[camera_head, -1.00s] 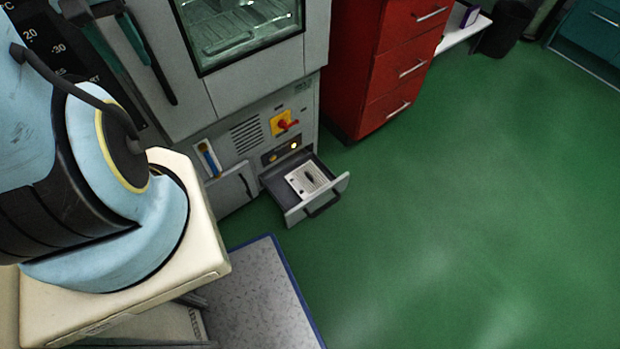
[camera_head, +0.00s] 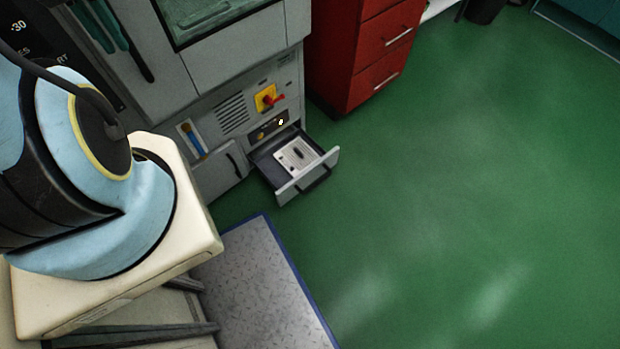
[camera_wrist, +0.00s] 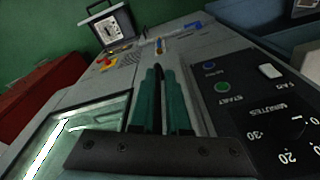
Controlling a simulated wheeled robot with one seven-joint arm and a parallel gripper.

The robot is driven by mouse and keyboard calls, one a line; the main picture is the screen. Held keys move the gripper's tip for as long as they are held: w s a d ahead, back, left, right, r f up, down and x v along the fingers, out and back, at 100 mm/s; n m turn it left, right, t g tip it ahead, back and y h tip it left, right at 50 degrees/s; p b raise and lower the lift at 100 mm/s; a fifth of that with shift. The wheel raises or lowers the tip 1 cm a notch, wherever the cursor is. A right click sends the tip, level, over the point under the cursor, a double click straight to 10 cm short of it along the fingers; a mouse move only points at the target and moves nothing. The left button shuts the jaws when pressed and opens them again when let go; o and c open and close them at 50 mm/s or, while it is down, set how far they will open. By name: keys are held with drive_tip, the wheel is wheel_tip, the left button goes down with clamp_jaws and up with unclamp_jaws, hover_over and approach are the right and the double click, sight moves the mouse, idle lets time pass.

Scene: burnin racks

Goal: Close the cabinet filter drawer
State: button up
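The filter drawer (camera_head: 307,176) is pulled out low on the grey cabinet (camera_head: 203,90), with a dark handle on its front and a white plate (camera_head: 298,155) inside. It also shows at the top left of the wrist view (camera_wrist: 112,27). My gripper (camera_head: 125,45) is at the upper left of the head view, in front of the cabinet and well above the drawer. In the wrist view its two teal fingers (camera_wrist: 160,72) lie close together and look shut, with nothing seen held. A long black door handle (camera_head: 142,60) is near the fingers.
A red drawer cabinet (camera_head: 355,50) stands right of the grey cabinet. A yellow-and-red switch (camera_head: 267,98) sits above the drawer. A grey speckled surface with a blue edge (camera_head: 262,275) lies in front. The green floor (camera_head: 450,190) to the right is clear.

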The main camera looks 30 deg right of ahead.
drive_tip(key=d+f+m+b, duration=0.3)
drive_tip(key=f+b, duration=0.1)
drive_tip(key=f, duration=0.1)
drive_tip(key=d+f+m+b, duration=0.2)
drive_tip(key=f+b, duration=0.2)
drive_tip(key=f, duration=0.2)
drive_tip(key=d+f+m+y+b, duration=0.1)
drive_tip(key=d+f+m+b, duration=0.2)
drive_tip(key=f, duration=0.3)
drive_tip(key=shift+w+d+f+m+b, duration=0.25)
drive_tip(key=shift+d+m+b, duration=0.05)
drive_tip(key=shift+b, duration=0.3)
clamp_jaws()
drive_tip(key=m+t+b, duration=0.3)
drive_tip(key=m+b, duration=2)
drive_tip(key=b, duration=0.8)
approach(315, 184)
drive_tip(key=b+x, duration=0.5)
drive_tip(key=b, duration=0.1)
drive_tip(key=shift+w+f, duration=0.2)
drive_tip(key=shift+f, duration=0.05)
drive_tip(key=shift+w+a+r+b, duration=0.2)
drive_tip(key=shift+w+b, duration=0.1)
drive_tip(key=shift+w, duration=0.7)
drive_tip(key=shift+w+a+r+b, duration=0.1)
drive_tip(key=shift+w+a+b, duration=0.15)
drive_tip(key=shift+w, duration=0.75)
